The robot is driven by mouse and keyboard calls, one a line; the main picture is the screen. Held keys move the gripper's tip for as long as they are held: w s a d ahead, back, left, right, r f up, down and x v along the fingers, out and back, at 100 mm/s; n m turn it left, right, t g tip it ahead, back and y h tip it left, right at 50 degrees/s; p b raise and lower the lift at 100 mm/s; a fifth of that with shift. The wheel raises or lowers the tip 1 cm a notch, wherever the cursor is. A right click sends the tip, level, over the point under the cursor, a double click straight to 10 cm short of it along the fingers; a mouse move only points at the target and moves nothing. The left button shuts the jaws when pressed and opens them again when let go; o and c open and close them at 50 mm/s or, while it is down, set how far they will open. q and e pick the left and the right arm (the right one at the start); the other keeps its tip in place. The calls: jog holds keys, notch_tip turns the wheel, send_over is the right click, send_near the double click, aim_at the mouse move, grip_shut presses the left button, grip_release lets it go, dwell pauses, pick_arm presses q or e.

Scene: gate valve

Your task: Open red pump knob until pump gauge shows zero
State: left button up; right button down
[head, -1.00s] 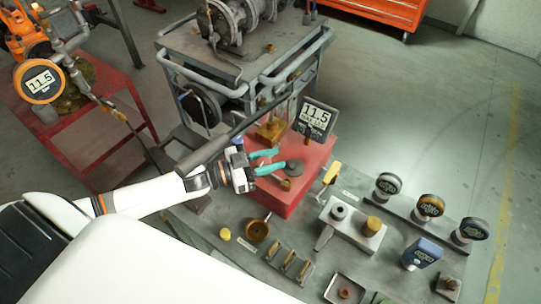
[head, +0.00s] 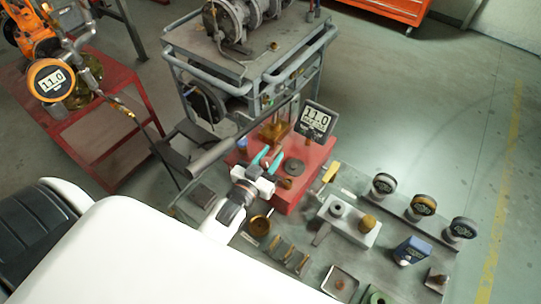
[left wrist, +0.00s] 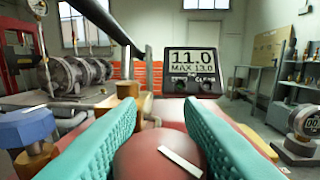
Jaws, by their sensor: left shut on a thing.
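My left gripper (head: 267,157) is at the red base block (head: 313,162) on the bench. In the left wrist view its two teal fingers (left wrist: 160,135) are shut on the round red knob (left wrist: 158,158), which has a white mark on top. In the head view the knob is mostly hidden by the fingers. The pump gauge (head: 316,121) stands behind the block and reads 11.0; the left wrist view shows its screen (left wrist: 193,62) with 11.0 and MAX 13.0. My right gripper is not in view.
A blue knob (left wrist: 25,128) is left of the fingers. An orange round gauge (head: 51,81) at the left also reads 11.0. Several small gauges (head: 423,205) stand on the bench at the right.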

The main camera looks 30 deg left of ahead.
pick_arm(q)
jog(key=shift+r+n+y, duration=0.1)
jog(key=shift+n+y, duration=0.2)
jog(key=shift+y, duration=0.2)
jog(key=o, duration=1)
jog(key=shift+c, duration=0.2)
jog(key=s+b, duration=0.2)
jog(key=s, duration=1)
jog(key=shift+w+b, duration=0.1)
jog(key=shift+b, duration=0.25)
